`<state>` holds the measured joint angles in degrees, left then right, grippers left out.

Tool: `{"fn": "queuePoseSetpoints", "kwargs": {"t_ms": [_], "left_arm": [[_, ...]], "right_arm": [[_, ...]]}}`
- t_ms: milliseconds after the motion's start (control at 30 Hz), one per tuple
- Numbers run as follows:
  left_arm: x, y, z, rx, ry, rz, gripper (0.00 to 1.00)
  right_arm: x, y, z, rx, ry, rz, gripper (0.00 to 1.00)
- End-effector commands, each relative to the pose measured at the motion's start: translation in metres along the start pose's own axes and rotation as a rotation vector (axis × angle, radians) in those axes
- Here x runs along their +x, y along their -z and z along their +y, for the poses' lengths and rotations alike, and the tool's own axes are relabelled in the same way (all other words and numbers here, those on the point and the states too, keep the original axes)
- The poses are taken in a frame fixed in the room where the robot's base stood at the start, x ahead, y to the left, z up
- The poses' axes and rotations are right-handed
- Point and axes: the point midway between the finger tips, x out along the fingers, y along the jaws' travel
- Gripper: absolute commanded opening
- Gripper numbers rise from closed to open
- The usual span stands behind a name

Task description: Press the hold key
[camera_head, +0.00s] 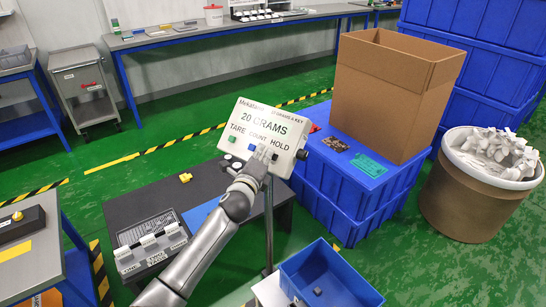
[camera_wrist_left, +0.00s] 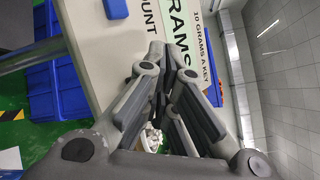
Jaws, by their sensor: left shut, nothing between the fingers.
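The white meter panel (camera_head: 262,118) stands on a post at the middle of the head view. Its display reads 20 GRAMS, with the labels TARE, COUNT and HOLD below. A green key (camera_head: 233,138) sits under TARE and a blue key (camera_head: 251,147) under COUNT. My left gripper (camera_head: 264,154) is shut and empty, in front of the panel below HOLD. It hides the hold key; I cannot tell whether it touches it. In the left wrist view the shut fingers (camera_wrist_left: 168,60) overlap the panel (camera_wrist_left: 98,45) beside the display (camera_wrist_left: 180,28). My right gripper is out of view.
A blue crate (camera_head: 363,193) bearing a cardboard box (camera_head: 385,95) stands right of the panel. A drum (camera_head: 465,205) filled with pale pieces is farther right. An open blue bin (camera_head: 345,280) is in front. A dark table (camera_head: 140,205) is at left.

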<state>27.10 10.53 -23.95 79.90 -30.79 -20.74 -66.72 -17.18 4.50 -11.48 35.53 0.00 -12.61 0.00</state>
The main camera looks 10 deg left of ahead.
Motion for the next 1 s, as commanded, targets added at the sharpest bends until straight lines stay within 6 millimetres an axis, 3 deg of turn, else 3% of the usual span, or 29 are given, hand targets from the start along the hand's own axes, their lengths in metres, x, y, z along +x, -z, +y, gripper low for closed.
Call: {"fn": "queuePoseSetpoints", "kwargs": {"t_ms": [1000], "left_arm": [[0.0080,0.0061,0.0061,0.000,0.000,0.000,0.00]], "right_arm": [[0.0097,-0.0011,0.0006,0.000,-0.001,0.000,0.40]]}}
